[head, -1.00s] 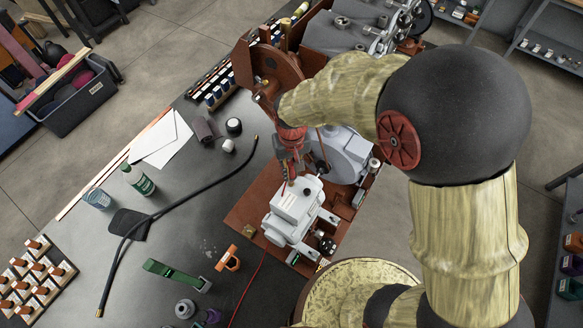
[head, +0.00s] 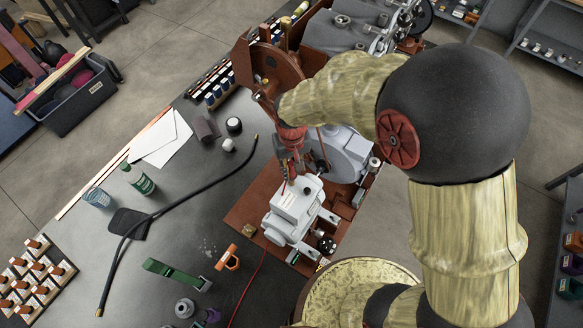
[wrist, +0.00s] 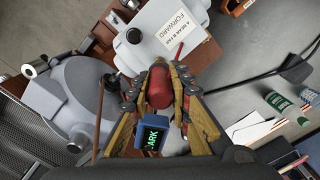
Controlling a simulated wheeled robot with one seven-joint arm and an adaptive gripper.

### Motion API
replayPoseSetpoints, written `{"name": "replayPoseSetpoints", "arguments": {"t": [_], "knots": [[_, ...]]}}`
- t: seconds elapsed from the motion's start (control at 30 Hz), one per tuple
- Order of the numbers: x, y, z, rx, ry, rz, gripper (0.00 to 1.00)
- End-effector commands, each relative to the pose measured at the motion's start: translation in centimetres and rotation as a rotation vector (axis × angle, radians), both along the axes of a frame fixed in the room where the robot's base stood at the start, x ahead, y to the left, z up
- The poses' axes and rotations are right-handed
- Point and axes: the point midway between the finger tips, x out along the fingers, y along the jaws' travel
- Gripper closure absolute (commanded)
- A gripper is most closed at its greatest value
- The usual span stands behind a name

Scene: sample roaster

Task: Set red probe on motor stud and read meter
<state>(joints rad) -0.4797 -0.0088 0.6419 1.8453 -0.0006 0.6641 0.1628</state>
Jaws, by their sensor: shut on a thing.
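My gripper (head: 288,158) is shut on the red probe (wrist: 159,86), whose thick red body sits between the fingers in the wrist view. The gripper is just above a pale grey-white motor housing (head: 297,204), which also shows in the wrist view (wrist: 150,25) with a label reading "FORWARD". A thin red rod (wrist: 180,50) shows near that label. I cannot tell whether the probe's tip touches a stud. A small blue-framed display (wrist: 154,137) with green letters "ARK" shows between the fingers; I cannot tell whether it is the meter.
The housing stands on a rust-brown base (head: 250,210) beside a large grey round casing (head: 343,155). A thin red lead (head: 247,290) runs over the bench. A black hose (head: 180,208), white papers (head: 165,138) and a green bottle (head: 138,180) lie or stand to the left.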

Motion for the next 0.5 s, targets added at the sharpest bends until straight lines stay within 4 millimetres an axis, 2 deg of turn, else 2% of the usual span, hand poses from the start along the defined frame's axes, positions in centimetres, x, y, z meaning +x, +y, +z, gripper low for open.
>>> {"name": "replayPoseSetpoints", "arguments": {"t": [0.5], "knots": [[0.0,0.0,3.6,0.0,-0.001,0.0,1.0]]}}
